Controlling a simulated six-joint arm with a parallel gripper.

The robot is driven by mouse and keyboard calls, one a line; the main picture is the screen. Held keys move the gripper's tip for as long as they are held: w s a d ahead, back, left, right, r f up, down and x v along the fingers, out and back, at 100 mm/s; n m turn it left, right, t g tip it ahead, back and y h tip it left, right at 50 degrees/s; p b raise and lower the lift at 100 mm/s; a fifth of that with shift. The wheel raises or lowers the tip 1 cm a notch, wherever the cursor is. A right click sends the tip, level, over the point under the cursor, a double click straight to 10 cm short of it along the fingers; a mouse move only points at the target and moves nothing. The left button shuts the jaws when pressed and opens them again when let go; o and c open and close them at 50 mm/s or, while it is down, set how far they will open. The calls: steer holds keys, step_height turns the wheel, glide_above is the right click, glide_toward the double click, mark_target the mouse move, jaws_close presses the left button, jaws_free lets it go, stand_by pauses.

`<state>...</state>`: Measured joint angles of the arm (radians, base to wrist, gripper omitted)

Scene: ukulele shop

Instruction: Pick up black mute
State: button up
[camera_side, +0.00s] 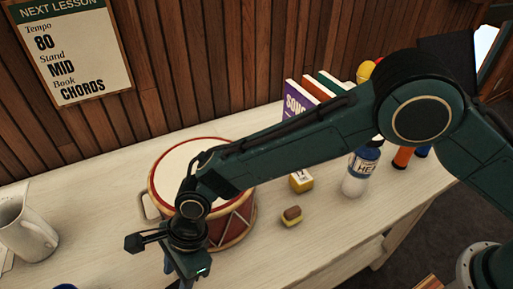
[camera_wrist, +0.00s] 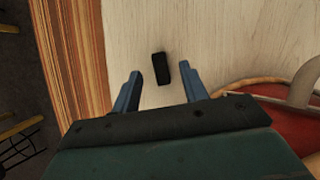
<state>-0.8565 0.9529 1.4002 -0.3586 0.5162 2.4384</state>
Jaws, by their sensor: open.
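The black mute (camera_wrist: 161,69) is a small dark block lying on the pale wooden table, seen in the wrist view. It lies just beyond and between the fingertips of my gripper (camera_wrist: 159,80), apart from both fingers. My gripper has blue fingers spread wide, with nothing held between them. In the side view my gripper (camera_side: 187,284) is at the bottom edge, in front of the drum, and its fingertips are cut off. I cannot see the mute in the side view.
A red drum (camera_side: 228,222) stands close behind my gripper. A white mug (camera_side: 27,232) is at the left. A small yellow and brown block (camera_side: 291,216), a yellow box (camera_side: 301,180), a bottle (camera_side: 360,172) and books (camera_side: 293,96) stand to the right. The table edge (camera_wrist: 98,50) is left of the mute.

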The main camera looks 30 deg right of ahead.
mark_target(177, 284)
steer(key=shift+x, duration=1.25)
jaws_close()
steer(key=shift+r, duration=0.15)
step_height(177, 284, up, 20)
stand_by(0.7)
